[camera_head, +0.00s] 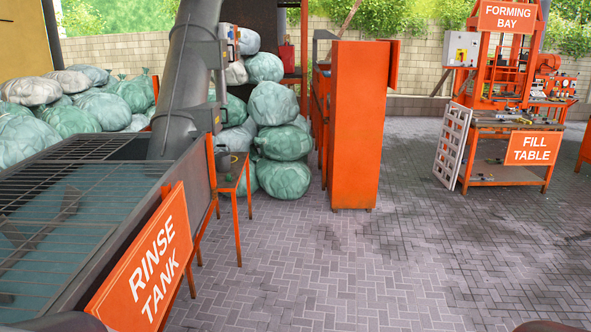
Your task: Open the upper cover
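No part that I can clearly tell as the upper cover shows in the head view. The rinse tank (205,165) fills the left side, with a metal grid over teal water and an orange sign (147,262) on its side. A tall orange cabinet (357,125) stands upright in the middle, with a narrow orange panel at its upper right edge. A grey control box (461,49) hangs on the forming bay at the right. Neither of my grippers shows. Dark rounded shapes at the bottom edge are too cut off to identify.
A thick grey pipe (186,75) rises from the tank. Stuffed sacks (284,143) are piled behind it, beside a small orange stand (235,180). The fill table (505,173) stands at the right, with a white lattice frame (452,145) leaning at it. The paved floor (400,265) in front is clear.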

